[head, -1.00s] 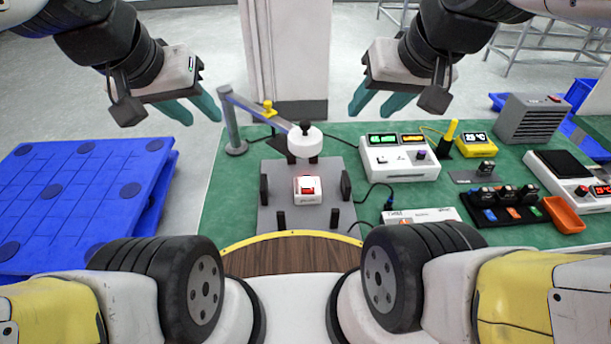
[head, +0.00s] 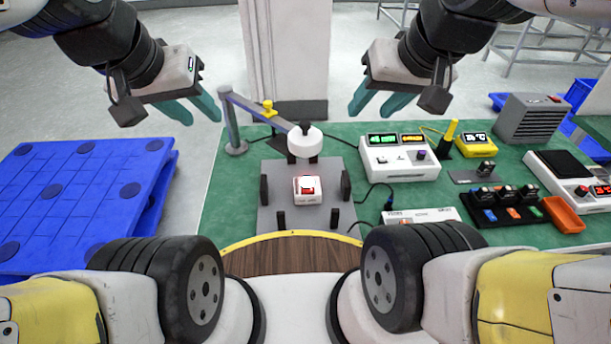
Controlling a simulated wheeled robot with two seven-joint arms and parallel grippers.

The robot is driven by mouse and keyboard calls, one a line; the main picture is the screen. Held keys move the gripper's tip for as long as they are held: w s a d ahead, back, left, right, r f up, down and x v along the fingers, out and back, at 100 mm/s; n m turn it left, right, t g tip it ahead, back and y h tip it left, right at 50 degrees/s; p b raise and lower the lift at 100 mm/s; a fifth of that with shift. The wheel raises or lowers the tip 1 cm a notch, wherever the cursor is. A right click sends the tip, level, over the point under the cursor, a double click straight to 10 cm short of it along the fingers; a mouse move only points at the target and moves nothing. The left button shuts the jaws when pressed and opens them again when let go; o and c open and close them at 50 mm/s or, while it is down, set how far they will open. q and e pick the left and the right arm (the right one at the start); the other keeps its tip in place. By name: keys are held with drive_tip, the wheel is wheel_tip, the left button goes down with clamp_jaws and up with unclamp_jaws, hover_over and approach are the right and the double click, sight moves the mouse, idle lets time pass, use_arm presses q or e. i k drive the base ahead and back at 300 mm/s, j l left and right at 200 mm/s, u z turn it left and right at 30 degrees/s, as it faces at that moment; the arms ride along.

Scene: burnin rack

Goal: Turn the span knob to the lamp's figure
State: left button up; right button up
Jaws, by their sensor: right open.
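A white bench unit (head: 400,170) with a green display (head: 382,140) and an orange display (head: 412,138) stands on the green table. A small purple knob (head: 421,155) is at the right of its front panel; I cannot read its setting or label. A swing arm (head: 262,108) holds a round white head (head: 305,141) above a grey fixture plate. A white block with a red top (head: 307,189) sits on that plate. My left gripper (head: 192,108) is open and empty, in the air left of the table. My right gripper (head: 377,102) is open and empty, above and behind the bench unit.
A yellow meter (head: 477,145) with a lit display stands right of the unit, near a yellow upright post (head: 450,131). A black tray (head: 488,213) of modules, an orange bin (head: 563,214) and a grey vented box (head: 530,119) are further right. A blue pallet (head: 80,195) lies left.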

sight(421, 155)
drive_tip(key=k+l, duration=0.1)
drive_tip(key=l, duration=1.35)
